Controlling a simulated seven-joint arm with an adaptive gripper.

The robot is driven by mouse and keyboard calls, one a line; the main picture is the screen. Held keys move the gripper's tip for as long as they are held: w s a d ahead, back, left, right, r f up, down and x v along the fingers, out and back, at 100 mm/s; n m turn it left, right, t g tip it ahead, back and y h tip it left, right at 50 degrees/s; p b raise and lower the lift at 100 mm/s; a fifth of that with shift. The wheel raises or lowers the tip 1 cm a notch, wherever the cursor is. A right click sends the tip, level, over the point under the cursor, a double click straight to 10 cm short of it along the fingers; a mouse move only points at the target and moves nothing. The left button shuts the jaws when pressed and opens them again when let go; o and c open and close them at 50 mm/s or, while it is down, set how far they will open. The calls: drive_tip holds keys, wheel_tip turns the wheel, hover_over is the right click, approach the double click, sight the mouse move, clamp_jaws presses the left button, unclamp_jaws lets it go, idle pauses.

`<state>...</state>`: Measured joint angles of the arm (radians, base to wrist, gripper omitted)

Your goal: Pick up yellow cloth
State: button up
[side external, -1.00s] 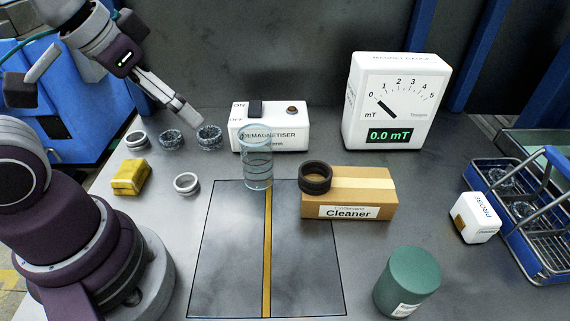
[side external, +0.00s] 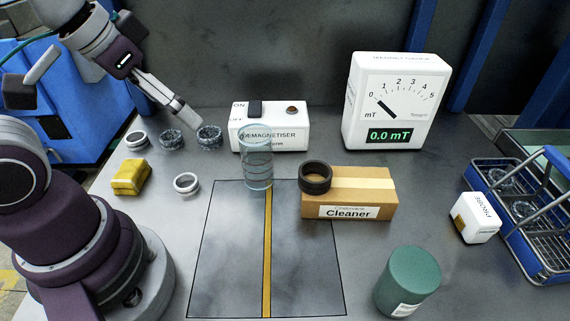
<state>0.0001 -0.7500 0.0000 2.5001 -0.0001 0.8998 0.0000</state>
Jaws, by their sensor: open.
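The yellow cloth (side external: 130,177) is a small folded block. It lies on the grey bench at the left, near my arm's base. My gripper (side external: 180,118) is open and empty. It is raised over the back left of the bench, up and to the right of the cloth in the picture and apart from it. One finger shows clearly; the other is hard to make out from this side. The whole near face of the cloth is visible.
Several rings stand near the cloth, including a plain silver ring (side external: 187,183) and a dark speckled ring (side external: 209,137). A demagnetiser (side external: 270,135), clear cylinder (side external: 257,160), cleaner box (side external: 365,195) with a black ring (side external: 315,177), and green canister (side external: 408,280) stand to the right.

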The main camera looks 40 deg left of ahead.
drive_tip(key=shift+o, duration=1.2)
drive_tip(key=n+g, duration=0.5)
drive_tip(key=n, duration=2.1)
hover_over(127, 168)
wheel_tip(127, 168, down, 10)
drive_tip(key=shift+w+f, duration=0.1)
drive_tip(key=shift+n+g, duration=0.3)
wheel_tip(127, 168, down, 10)
drive_tip(key=shift+r, duration=0.15)
drive_tip(key=shift+f, duration=0.45)
